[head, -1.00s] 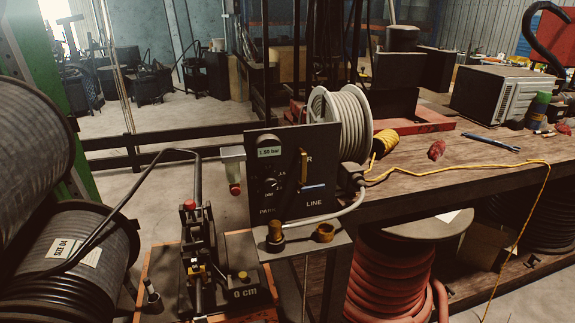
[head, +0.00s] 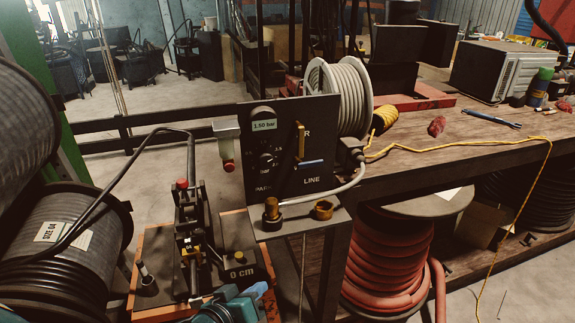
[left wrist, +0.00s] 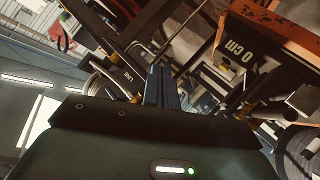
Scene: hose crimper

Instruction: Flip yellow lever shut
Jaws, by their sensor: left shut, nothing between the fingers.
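The yellow lever (head: 300,141) stands upright on the black panel (head: 258,185), right of the dial and above a blue-and-white horizontal handle (head: 312,165). The panel's display reads 1.50 bar. My left gripper (head: 258,291) shows at the bottom edge of the head view, low and in front of the crimper base, well below the lever and apart from it. Its fingers are together and empty in the left wrist view (left wrist: 161,87). I cannot make out the yellow lever surely in the left wrist view. My right gripper is not in view.
The hose crimper (head: 188,235) on its orange-edged stand is left of the panel, with a black hose arching to the reels (head: 75,240). Brass fittings (head: 272,214) stick up from the shelf below the panel. A workbench (head: 430,160) extends right, with a grey hose reel.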

